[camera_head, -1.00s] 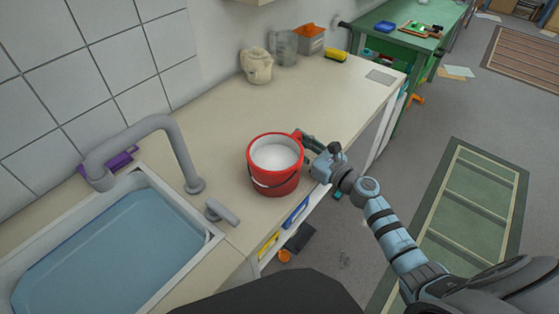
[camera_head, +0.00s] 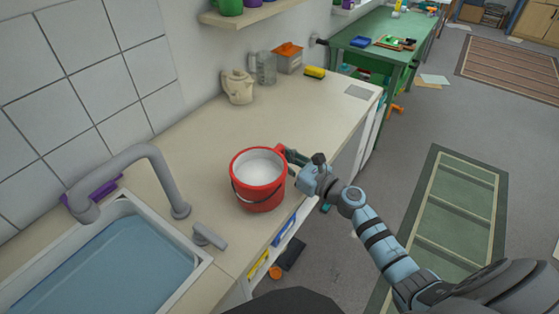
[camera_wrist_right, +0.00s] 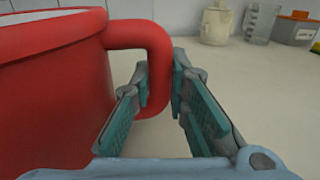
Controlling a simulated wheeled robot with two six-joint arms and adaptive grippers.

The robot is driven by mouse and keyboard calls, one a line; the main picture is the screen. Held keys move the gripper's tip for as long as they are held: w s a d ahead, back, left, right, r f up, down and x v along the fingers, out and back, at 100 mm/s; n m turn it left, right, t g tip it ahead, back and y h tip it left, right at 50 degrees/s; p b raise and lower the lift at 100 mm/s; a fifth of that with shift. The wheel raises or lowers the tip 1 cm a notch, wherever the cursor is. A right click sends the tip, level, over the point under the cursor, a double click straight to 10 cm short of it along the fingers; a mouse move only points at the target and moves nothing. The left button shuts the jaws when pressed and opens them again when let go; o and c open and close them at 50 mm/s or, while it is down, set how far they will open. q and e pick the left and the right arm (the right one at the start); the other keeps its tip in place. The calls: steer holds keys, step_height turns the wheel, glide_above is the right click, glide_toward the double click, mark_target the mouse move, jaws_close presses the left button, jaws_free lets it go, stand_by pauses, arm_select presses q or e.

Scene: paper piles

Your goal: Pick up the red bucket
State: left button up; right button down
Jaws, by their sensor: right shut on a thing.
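The red bucket (camera_head: 259,186) stands upright on the beige counter (camera_head: 215,137), right of the sink, with white contents inside. A dark wire bail hangs down its front. In the right wrist view the bucket (camera_wrist_right: 50,95) fills the left side, and its red side handle (camera_wrist_right: 158,70) passes between my fingers. My right gripper (camera_wrist_right: 160,90) is shut on that handle; it also shows in the head view (camera_head: 293,163) at the bucket's right side. I cannot tell any gap under the bucket. My left gripper is not in view.
A grey faucet (camera_head: 160,170) and a water-filled sink (camera_head: 120,265) lie to the left. A cream teapot (camera_head: 238,87), a glass jug (camera_head: 264,67), an orange-lidded box (camera_head: 288,57) and a yellow sponge (camera_head: 315,72) stand at the back. Mid-counter is clear.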

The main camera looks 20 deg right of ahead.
step_height(320, 180, up, 18)
steer(key=p, duration=1.1)
stand_by(0.5)
